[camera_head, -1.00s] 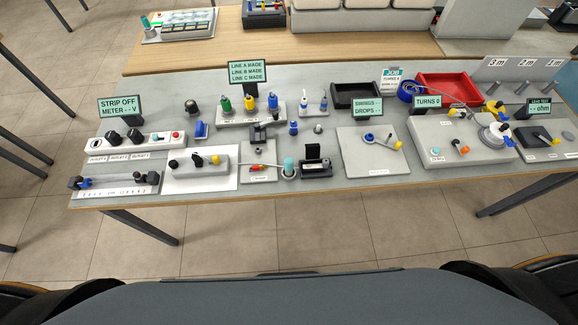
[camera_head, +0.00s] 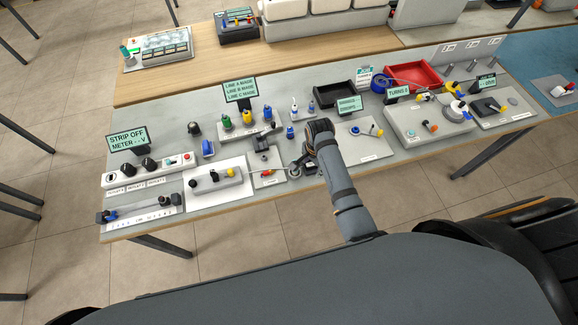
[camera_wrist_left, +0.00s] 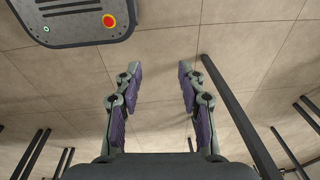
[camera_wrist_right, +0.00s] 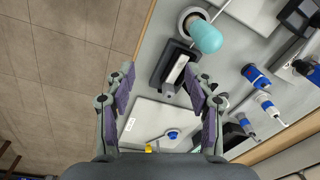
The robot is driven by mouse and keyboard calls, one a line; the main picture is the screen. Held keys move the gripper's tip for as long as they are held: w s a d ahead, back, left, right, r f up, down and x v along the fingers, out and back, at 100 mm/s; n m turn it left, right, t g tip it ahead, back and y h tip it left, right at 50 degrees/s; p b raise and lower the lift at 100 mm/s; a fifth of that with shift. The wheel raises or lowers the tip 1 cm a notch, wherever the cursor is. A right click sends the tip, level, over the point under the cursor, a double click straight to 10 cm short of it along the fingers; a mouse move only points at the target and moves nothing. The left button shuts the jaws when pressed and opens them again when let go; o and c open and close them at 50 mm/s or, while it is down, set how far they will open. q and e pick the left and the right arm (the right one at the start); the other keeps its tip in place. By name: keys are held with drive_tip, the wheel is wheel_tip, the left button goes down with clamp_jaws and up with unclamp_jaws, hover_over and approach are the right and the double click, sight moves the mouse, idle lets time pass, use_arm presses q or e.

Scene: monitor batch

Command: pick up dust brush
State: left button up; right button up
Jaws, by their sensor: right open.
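A rounded teal piece (camera_wrist_right: 206,37), probably the dust brush, stands in a round grey ring holder (camera_wrist_right: 188,18) in the right wrist view. In the head view it is hidden behind my right gripper (camera_head: 297,171). My right gripper also shows in its wrist view (camera_wrist_right: 160,74), open and empty. Its fingers are over the workbench's front part, with the black box (camera_wrist_right: 160,67) beyond and between their tips; the teal piece is beyond the right finger, apart from it. My left gripper (camera_wrist_left: 160,66) is open and empty above bare floor, outside the head view.
The bench (camera_head: 240,225) is crowded. A white board with a grey block (camera_head: 213,178) lies left of the right gripper, and a pale plate with a lever (camera_head: 366,150) right of it. Black (camera_head: 334,97) and red (camera_head: 414,75) trays are behind.

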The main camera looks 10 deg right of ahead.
drive_tip(key=w+a+m, duration=0.1)
drive_tip(key=w+a+r+m, duration=0.1)
drive_tip(key=w+a, duration=0.1)
drive_tip(key=w+a+r+m+g, duration=0.1)
drive_tip(key=w+a+m, duration=0.1)
drive_tip(key=shift+a, duration=0.25)
drive_tip(key=shift+s+d+f, duration=0.1)
drive_tip(key=shift+f, duration=0.2)
wheel_tip(320, 180, down, 4)
drive_tip(key=shift+f, duration=0.35)
drive_tip(key=f+b, duration=0.2)
drive_tip(key=b, duration=0.1)
drive_tip(key=f+b, duration=0.3)
drive_tip(key=shift+d+f+b, duration=0.2)
drive_tip(key=shift+f+b, duration=0.05)
drive_tip(key=shift+b, duration=0.1)
use_arm(q)
wheel_tip(320, 180, down, 6)
drive_tip(key=a, duration=0.1)
drive_tip(key=shift+w+a, duration=0.15)
drive_tip(key=shift+a, duration=0.15)
use_arm(e)
drive_tip(key=shift+r, duration=0.15)
use_arm(q)
drive_tip(key=shift+f, duration=0.1)
use_arm(e)
drive_tip(key=shift+c, duration=0.3)
drive_tip(key=shift+s, duration=0.1)
clamp_jaws()
